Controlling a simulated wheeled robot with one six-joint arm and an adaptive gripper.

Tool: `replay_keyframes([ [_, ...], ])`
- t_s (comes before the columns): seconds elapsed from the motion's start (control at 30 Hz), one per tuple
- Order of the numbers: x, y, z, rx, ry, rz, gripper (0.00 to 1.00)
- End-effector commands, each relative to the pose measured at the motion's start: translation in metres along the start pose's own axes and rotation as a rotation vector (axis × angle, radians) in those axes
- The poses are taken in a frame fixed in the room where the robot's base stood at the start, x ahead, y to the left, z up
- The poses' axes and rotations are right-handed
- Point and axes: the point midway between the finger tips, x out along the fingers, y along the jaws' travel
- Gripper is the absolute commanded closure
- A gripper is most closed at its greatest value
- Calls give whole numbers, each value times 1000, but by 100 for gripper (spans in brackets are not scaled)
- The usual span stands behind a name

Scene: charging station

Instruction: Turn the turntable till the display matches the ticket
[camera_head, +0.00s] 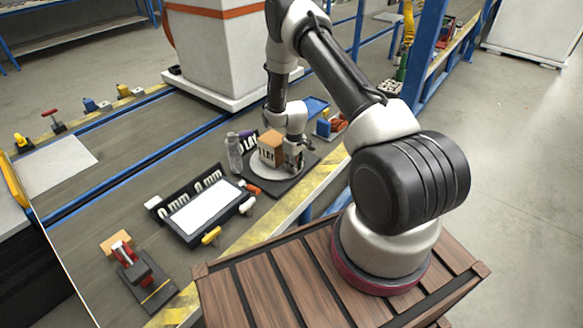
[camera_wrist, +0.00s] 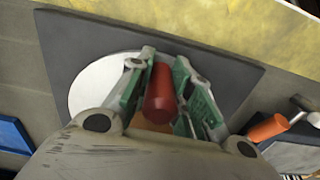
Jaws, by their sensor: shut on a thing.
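The turntable is a white disc (camera_wrist: 88,92) on a dark square base (camera_wrist: 225,75); the disc also shows in the head view (camera_head: 262,172). A tan box (camera_head: 270,146) with dark lettering stands on the disc. My gripper (camera_wrist: 163,62) reaches down at the disc's right side in the head view. Its fingers are shut around an upright red peg (camera_wrist: 160,97) on the turntable. A black display (camera_head: 248,141) with pale characters stands behind the disc, partly hidden by the box. Its full reading is too small to tell, and I cannot make out which item is the ticket.
A grey bottle (camera_head: 235,152) stands close by the display. A blue tray (camera_head: 316,106) lies behind my gripper. A red clamp device (camera_head: 138,270) is at the front left.

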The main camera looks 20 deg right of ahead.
Motion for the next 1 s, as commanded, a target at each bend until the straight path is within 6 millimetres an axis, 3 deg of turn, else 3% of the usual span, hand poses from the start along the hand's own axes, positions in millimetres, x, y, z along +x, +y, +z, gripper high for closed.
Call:
replay_keyframes([
  [1.0,0,48,-12,-505,1,1,100],
])
